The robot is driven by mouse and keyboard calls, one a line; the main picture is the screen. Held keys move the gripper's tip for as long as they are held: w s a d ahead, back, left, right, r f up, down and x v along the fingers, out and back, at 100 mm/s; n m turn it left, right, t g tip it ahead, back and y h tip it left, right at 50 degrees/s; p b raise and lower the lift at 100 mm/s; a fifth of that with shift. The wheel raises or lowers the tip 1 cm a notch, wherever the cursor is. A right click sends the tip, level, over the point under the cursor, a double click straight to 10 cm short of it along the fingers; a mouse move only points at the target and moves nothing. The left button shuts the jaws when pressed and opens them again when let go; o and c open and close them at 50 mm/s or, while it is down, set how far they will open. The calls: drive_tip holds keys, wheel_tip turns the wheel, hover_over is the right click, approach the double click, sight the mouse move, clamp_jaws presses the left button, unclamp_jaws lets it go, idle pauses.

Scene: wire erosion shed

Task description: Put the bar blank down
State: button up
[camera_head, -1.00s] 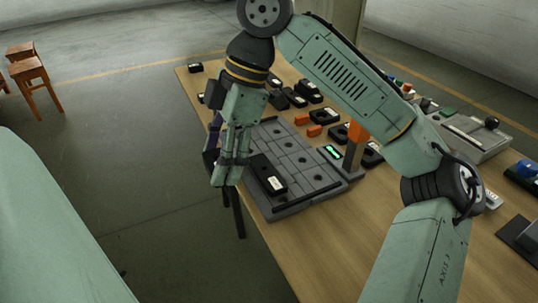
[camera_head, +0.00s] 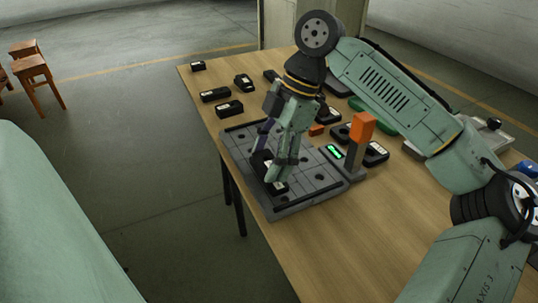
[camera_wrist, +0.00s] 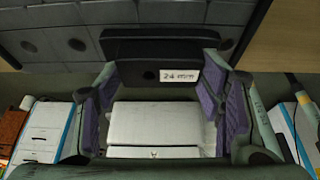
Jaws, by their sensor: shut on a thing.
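The bar blank (camera_head: 278,187) is a dark block with a white label on its end. In the wrist view the bar blank (camera_wrist: 137,74) has a label reading "24 mm". My gripper (camera_head: 275,172) points down over the grey plate (camera_head: 312,172). It is shut on the bar blank, which sits between the purple-lined fingers in the wrist view. The fingers hide part of the blank in the head view. The blank is at or just above the plate; I cannot tell if they touch.
Several dark labelled blocks (camera_head: 229,109) lie on the wooden table (camera_head: 300,252) behind the plate. A post with an orange top (camera_head: 362,127) stands at the plate's right, beside a green display (camera_head: 334,151). The table's near part is clear. Orange stools (camera_head: 33,70) stand on the floor.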

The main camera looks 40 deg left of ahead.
drive_tip(key=o, duration=1.7)
drive_tip(key=shift+f, duration=0.1)
drive_tip(key=p+v, duration=0.1)
drive_tip(key=v, duration=1.1)
drive_tip(key=shift+w, duration=0.1)
